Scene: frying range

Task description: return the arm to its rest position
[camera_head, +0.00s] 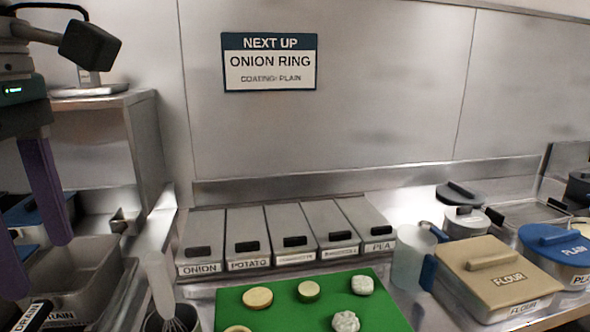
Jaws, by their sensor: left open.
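My left gripper (38,266) is at the left edge of the head view. Its two purple fingers point down and stand apart, with nothing seen between them. The fingers hang in front of a grey metal drain container (92,268), nearer to me than its rim; their exact height above it I cannot tell. My left arm comes in from the upper left, and most of it is out of view. My right arm and gripper are not in view.
A green board (290,305) holds several round pieces. Behind it stand lidded bins (248,225) labelled onion, potato and pea. A whisk (162,285) stands upright near the gripper. A tan flour box (497,268) and blue-lidded pot (553,240) stand right. A sign (270,62) reads onion ring.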

